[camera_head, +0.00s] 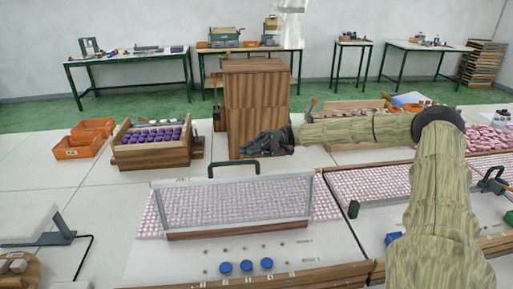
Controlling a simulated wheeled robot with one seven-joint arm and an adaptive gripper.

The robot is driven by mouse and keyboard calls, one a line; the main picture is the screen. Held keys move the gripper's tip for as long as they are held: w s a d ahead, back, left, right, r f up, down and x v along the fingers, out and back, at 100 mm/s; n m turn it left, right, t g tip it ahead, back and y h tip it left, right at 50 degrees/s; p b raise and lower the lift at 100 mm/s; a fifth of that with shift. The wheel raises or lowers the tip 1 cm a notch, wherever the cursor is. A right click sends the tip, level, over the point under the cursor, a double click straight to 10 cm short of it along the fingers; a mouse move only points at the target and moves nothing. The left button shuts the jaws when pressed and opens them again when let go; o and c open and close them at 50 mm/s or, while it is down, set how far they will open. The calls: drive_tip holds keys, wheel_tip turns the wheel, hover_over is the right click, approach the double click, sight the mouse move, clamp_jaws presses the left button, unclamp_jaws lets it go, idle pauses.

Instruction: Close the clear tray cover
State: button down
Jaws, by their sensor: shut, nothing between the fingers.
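The clear tray cover (235,203) is in the middle of the head view, a see-through pane with a pale frame. A dark green handle (233,166) is on its far edge. The pane seems to be tilted up, but its exact angle is hard to tell. Small pink pieces (326,203) in the tray show through it and beside it. My gripper (258,149) is dark and shut, beyond the handle and a little to its right. It is in front of the wooden block, holding nothing, and seems apart from the handle.
A tall wooden block (255,100) stands behind my gripper. A wooden crate (152,150) with purple pieces and orange bins (82,141) are at the left. Several blue knobs (246,266) lie in front of the tray. Another tray (370,183) is at the right, partly behind my arm.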

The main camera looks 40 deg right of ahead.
drive_tip(key=p, duration=0.2)
approach(223, 164)
drive_tip(key=w+a, duration=0.2)
drive_tip(key=w, duration=0.1)
drive_tip(key=s, duration=0.1)
drive_tip(key=s+a+p, duration=0.1)
drive_tip(key=shift+s+a+r, duration=0.15)
drive_tip(key=shift+s+a, duration=0.1)
drive_tip(key=shift+s, duration=0.15)
drive_tip(key=shift+a, duration=0.2)
